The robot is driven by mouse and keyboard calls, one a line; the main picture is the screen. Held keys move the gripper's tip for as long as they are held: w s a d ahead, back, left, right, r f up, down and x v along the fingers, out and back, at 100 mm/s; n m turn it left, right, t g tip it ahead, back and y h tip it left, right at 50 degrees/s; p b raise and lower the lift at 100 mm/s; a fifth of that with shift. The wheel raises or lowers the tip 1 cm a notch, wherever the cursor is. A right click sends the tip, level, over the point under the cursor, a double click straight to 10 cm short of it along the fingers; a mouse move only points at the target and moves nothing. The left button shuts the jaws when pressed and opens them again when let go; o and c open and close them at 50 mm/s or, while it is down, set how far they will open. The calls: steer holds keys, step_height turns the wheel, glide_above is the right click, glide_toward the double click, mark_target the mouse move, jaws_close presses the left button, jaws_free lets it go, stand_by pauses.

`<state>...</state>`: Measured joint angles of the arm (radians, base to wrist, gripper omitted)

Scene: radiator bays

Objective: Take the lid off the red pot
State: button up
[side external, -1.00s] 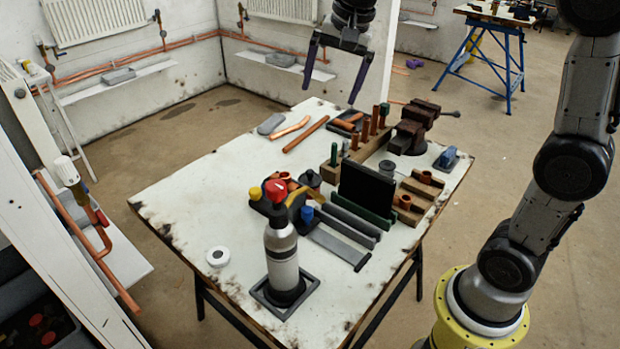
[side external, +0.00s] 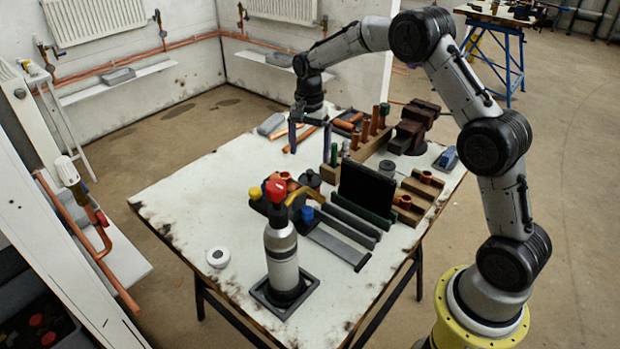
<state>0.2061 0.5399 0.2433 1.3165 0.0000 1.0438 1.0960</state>
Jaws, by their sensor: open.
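My gripper (side external: 309,154) is open and empty, fingers pointing down over the far middle of the workbench. A small round pot with a dark, knobbed lid (side external: 309,178) stands below and between the fingers in the picture, behind the torch. Its body is mostly hidden, so I cannot tell whether it is the red pot. The gripper looks apart from it; the height between them is hard to judge.
A gas torch with a red top (side external: 281,250) stands upright in a dark base at the front. Copper fittings, a black upright plate (side external: 367,188), grey bars and a wooden rack crowd the right. A vise (side external: 413,128) sits behind. The bench's left side is mostly clear, with a white tape roll (side external: 218,257).

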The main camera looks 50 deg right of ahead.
mark_target(310, 171)
steer(key=f, duration=0.7)
steer(key=shift+s+a+f, duration=0.1)
steer(key=shift+s+a, duration=0.05)
steer(key=shift+s, duration=0.1)
steer(key=c, duration=1.1)
